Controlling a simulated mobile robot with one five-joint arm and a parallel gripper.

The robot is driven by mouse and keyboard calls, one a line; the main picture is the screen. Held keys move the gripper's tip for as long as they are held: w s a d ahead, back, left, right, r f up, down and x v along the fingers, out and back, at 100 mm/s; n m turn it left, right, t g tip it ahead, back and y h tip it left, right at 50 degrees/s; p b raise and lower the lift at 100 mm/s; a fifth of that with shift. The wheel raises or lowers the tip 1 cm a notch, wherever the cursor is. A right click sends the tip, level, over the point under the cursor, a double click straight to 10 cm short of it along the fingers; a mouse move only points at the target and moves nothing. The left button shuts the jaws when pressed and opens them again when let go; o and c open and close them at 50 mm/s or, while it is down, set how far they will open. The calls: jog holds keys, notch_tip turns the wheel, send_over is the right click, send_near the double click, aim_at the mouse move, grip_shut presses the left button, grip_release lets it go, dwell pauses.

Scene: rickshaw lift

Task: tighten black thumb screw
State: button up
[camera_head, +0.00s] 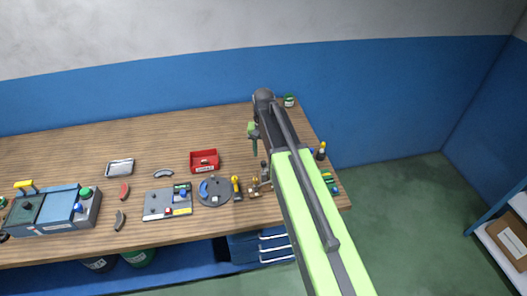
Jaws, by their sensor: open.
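My arm crosses the right part of the head view, over the workbench (95,160). My gripper (254,146) hangs near the arm's far end, above the bench, and is small in the picture. I see nothing held in it. A small brass-coloured fixture (255,190) sits on the bench beside my arm, nearer the front edge than the gripper. A small dark upright part stands by this fixture. I cannot tell whether it is the black thumb screw, and my arm may hide part of this area.
Left of the fixture are a yellow-handled tool (236,185), a round grey plate (207,199), a grey panel (158,205) and a red bin (205,168). Bottles stand at the bench's right end. A blue-grey machine (65,208) fills the left.

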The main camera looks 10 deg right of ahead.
notch_tip(320, 180, up, 12)
jog(key=p, duration=1)
jog(key=b, duration=0.6)
send_over(264, 164)
notch_tip(264, 164, down, 6)
jog(key=s+f+b, duration=0.5)
jog(key=f+b, duration=0.3)
jog(key=s+f+n+b, duration=0.3)
jog(key=s, duration=0.5)
jog(key=shift+s+d+f, duration=0.3)
